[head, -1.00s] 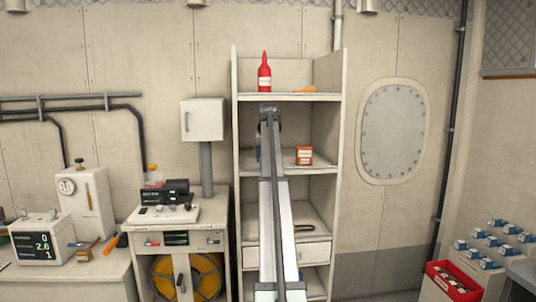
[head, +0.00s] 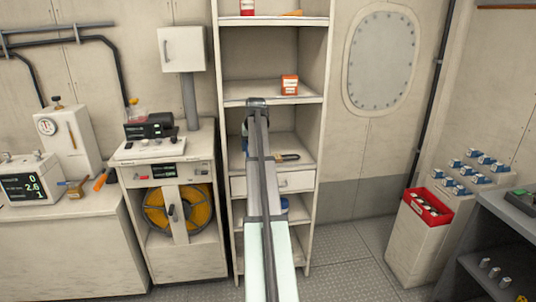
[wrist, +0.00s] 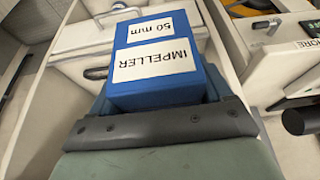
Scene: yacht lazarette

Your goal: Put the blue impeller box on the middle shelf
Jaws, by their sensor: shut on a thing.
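The blue impeller box (wrist: 160,70) fills the middle of the wrist view, with white labels reading "IMPELLER" and "50 mm" upside down. My gripper (wrist: 160,125) is shut on it; the dark gripper bar lies across its near end. In the head view my gripper (head: 248,128) is at the left side of the shelf unit (head: 325,120), and only a sliver of blue shows beside my arm. The shelf with the orange box (head: 290,85) is around the height of my wrist. My arm hides most of the blue box, and I cannot tell whether it touches a shelf.
A dark tool (head: 288,157) lies on the shelf above a drawer (head: 295,181). A round blue item (head: 284,205) is on a lower shelf. A red bottle (head: 247,7) stands on the top shelf. A cabinet with a yellow hose reel (head: 178,210) stands left.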

